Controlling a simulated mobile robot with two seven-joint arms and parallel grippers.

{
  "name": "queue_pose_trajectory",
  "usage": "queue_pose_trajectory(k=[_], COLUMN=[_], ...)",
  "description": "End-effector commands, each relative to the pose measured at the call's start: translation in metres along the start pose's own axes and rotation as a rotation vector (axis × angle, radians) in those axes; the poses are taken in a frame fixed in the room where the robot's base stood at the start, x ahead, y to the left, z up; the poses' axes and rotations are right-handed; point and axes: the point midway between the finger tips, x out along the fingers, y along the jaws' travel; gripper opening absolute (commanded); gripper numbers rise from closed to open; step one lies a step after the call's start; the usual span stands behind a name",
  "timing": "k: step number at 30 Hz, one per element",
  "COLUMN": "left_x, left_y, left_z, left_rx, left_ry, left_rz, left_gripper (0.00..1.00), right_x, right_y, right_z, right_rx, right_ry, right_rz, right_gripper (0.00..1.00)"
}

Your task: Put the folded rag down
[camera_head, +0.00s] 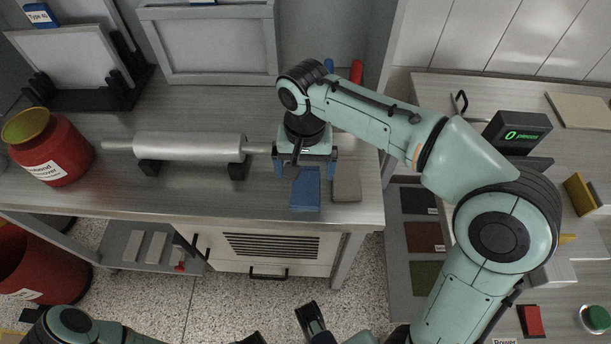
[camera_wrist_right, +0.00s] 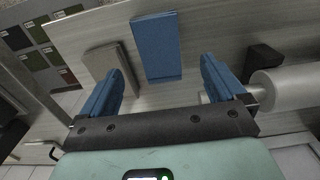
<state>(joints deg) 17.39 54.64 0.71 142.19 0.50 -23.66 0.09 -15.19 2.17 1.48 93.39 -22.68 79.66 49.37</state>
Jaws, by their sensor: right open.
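A flat blue piece (camera_head: 305,190), which looks like the folded rag, lies on the grey bench top near its front edge. It also shows in the right wrist view (camera_wrist_right: 157,48), ahead of the gap between my fingers. A flat grey-beige piece (camera_head: 346,184) lies just right of it in the head view. My right gripper (camera_head: 305,168) is over the bench at the back end of the blue piece. Its two blue fingers are wide apart with nothing held between them, as the right wrist view (camera_wrist_right: 160,78) shows.
A metallic roller (camera_head: 190,147) on black supports lies left of my right gripper, its shaft end close to the fingers. A red can (camera_head: 50,150) stands farther left. A grey framed panel (camera_head: 208,42) stands behind. The bench's front edge (camera_head: 200,219) is close.

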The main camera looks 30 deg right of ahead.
Motion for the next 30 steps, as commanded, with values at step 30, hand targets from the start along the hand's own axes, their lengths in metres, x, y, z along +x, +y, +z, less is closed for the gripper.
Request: queue_pose_trajectory(k=[30], left_x=[-0.009], left_y=[0.001], left_z=[0.006], left_rx=[-0.002], left_ry=[-0.018], left_rz=[-0.004], left_gripper=[0.43], right_x=[-0.046], right_y=[0.000], right_z=[0.000], right_rx=[0.000], right_ry=[0.000], right_rz=[0.001], right_gripper=[0.97])
